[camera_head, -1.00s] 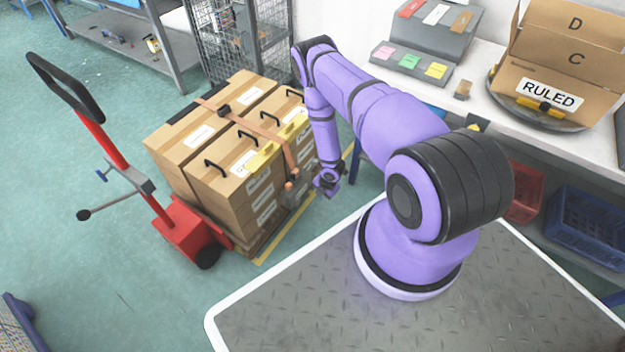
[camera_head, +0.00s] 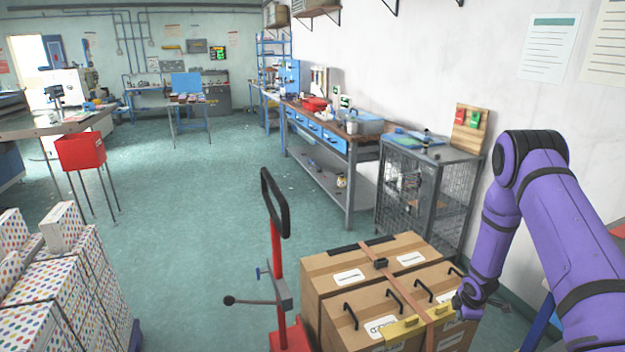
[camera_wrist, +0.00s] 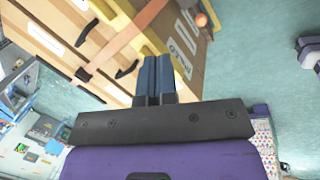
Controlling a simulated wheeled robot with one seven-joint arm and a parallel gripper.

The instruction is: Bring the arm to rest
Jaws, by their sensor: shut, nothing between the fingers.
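My purple arm comes in at the right of the head view and bends down at the elbow. My gripper (camera_head: 468,302) hangs beside the right side of the strapped boxes (camera_head: 345,275); its fingers are small in that view. In the wrist view my gripper (camera_wrist: 157,75) shows two blue fingers side by side, shut, with nothing between them. The boxes (camera_wrist: 75,35) lie beyond the fingers there, with the yellow corner piece (camera_wrist: 148,38) close by the fingertips in the picture. I cannot tell whether the fingers touch the boxes.
A red hand truck (camera_head: 277,250) stands left of the boxes. A wire cage (camera_head: 425,190) stands behind them, against the wall. Polka-dot boxes (camera_head: 55,285) are stacked at the lower left. The floor (camera_head: 200,225) between is open.

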